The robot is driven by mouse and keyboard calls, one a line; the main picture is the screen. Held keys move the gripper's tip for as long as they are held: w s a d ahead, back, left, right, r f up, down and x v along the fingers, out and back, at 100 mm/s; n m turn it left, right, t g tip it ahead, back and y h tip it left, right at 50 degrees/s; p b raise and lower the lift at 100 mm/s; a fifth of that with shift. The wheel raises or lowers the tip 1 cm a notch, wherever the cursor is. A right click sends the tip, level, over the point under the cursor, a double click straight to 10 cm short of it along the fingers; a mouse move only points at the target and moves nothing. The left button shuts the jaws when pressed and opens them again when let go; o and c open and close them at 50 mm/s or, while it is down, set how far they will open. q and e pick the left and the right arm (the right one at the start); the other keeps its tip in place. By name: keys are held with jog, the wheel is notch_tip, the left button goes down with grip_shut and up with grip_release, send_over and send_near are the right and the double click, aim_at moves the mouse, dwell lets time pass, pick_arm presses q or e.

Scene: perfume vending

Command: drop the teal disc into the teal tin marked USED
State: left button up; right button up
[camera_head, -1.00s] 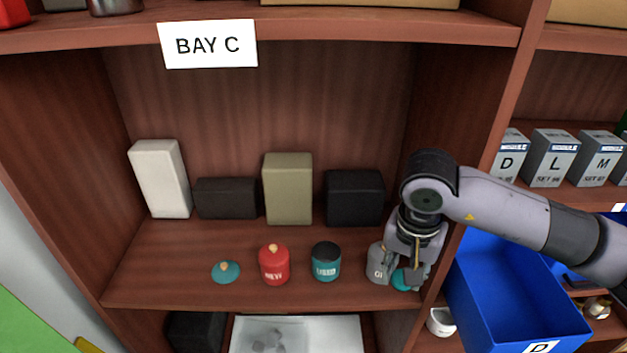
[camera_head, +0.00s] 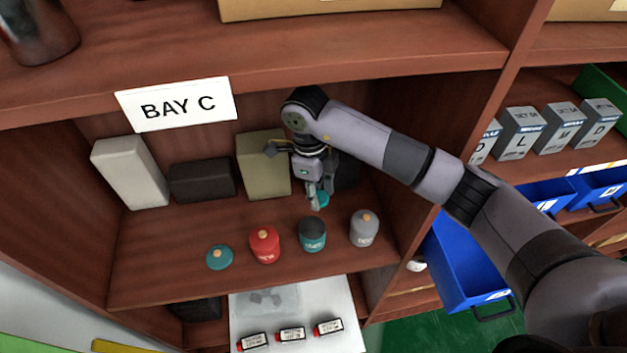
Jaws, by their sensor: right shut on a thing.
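The teal tin (camera_head: 312,236) stands open on the shelf board, its dark mouth facing up; its label is too small to read surely now. My right gripper (camera_head: 317,202) is shut on the teal disc (camera_head: 323,200), above and slightly behind the tin. The disc is partly hidden by the fingers. A teal lid with an orange knob (camera_head: 219,257) lies on the shelf at the left. My left gripper is not in view.
A red tin (camera_head: 264,246) stands left of the teal tin, and a grey tin (camera_head: 364,229) stands right of it. White, dark and olive boxes (camera_head: 262,170) line the back. A white tray (camera_head: 291,309) with small bottles sits below.

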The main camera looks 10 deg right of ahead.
jog(key=shift+f, duration=0.25)
jog(key=f+b, duration=0.3)
jog(key=f, duration=0.2)
jog(key=shift+s+f, duration=0.15)
jog(key=shift+s, duration=0.05)
jog(key=o, duration=0.9)
